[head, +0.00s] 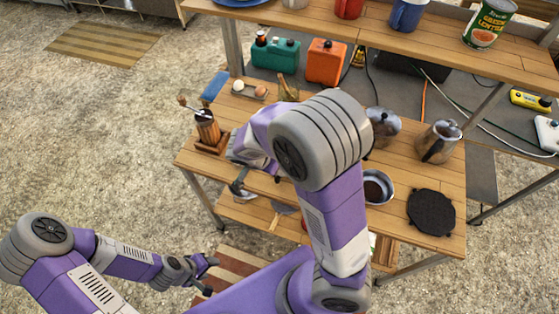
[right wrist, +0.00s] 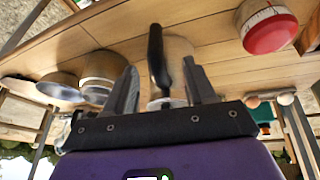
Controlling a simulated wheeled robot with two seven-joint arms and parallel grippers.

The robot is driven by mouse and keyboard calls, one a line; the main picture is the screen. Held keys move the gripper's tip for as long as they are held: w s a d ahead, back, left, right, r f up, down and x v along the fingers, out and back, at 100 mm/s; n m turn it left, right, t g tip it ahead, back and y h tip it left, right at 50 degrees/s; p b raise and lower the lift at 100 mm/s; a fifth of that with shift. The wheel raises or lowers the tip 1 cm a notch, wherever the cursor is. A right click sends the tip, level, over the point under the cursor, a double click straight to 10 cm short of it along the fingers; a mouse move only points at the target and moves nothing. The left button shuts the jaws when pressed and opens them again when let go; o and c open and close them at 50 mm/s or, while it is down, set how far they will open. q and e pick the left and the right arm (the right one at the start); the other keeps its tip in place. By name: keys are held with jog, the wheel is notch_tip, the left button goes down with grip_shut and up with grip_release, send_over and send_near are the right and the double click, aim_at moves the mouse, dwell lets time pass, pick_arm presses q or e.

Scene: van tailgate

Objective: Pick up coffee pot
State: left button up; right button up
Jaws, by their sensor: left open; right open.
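In the right wrist view, a metal pot with a black upright handle (right wrist: 155,55), which looks like the coffee pot, stands on the wooden table. My right gripper (right wrist: 163,88) is open, with the handle showing between its two fingers. I cannot tell if they touch it. A silver lidded pot (head: 383,125) and a metal jug (head: 438,142) stand to the right of my arm. My left gripper (head: 207,270) is open and empty, low beside the table's front left.
A dark-filled pan (head: 375,187) and black trivet (head: 432,212) lie at the table's right front. A shelf with a green can (head: 487,24) runs behind.

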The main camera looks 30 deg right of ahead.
jog(key=b+x, duration=0.1)
jog(key=x, duration=0.4)
jog(key=shift+s+d+f, duration=0.15)
jog(key=shift+d+f, duration=0.05)
jog(key=shift+f, duration=0.05)
grip_shut()
